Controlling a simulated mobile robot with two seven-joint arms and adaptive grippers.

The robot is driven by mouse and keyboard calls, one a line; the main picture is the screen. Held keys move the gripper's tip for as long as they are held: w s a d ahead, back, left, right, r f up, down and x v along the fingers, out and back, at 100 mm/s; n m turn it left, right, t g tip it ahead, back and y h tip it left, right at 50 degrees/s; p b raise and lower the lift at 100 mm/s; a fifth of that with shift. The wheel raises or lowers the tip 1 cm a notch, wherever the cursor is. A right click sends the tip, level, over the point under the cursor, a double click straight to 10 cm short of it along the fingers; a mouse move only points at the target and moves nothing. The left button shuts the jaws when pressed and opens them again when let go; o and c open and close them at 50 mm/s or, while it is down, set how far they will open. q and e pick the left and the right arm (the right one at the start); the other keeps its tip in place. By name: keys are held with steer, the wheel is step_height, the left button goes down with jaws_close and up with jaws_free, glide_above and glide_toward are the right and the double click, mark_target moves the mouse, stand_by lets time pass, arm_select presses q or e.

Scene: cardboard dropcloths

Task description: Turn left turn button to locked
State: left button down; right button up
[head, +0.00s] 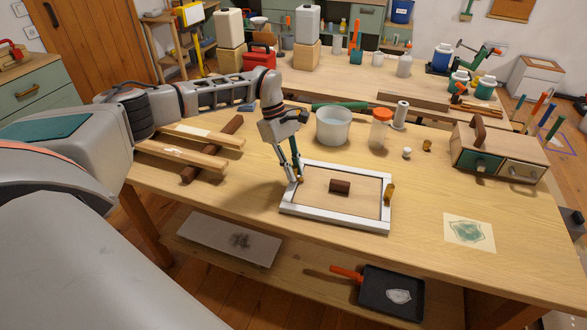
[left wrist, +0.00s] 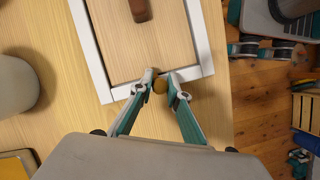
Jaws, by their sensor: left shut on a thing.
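A white-framed wooden panel (head: 312,205) with a brown handle (head: 340,187) lies flat on the workbench. It also shows in the left wrist view (left wrist: 112,60). My left gripper (head: 296,180) is down at the panel's left side in the head view. Its fingertips (left wrist: 160,84) are shut on the brass-coloured left turn button (left wrist: 160,87) at the frame's inner edge. The fingers hide most of this button, so its exact angle cannot be told. The right turn button (head: 389,192), also brass-coloured, sits on the frame's right bar. My right gripper is not in view.
A white bucket (head: 333,126) and an orange-capped jar (head: 380,128) stand behind the panel. Wooden strips (head: 190,150) lie to the left. A small drawer box (head: 500,155) stands at the right. The bench is clear between the panel and a stencil sheet (head: 468,232).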

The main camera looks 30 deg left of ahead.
arm_select(q)
steer(key=m+g, duration=0.1)
steer(key=m, duration=0.2)
steer(key=shift+m+g, duration=0.3)
steer(key=shift+m, duration=0.2)
steer(key=shift+y, duration=0.3)
steer(key=c, duration=1.9)
jaws_free()
steer(key=shift+r, duration=0.1)
steer(key=v, duration=1.1)
steer(key=shift+a+r, duration=0.2)
steer(key=shift+r, duration=0.15)
steer(key=shift+s+f, duration=0.1)
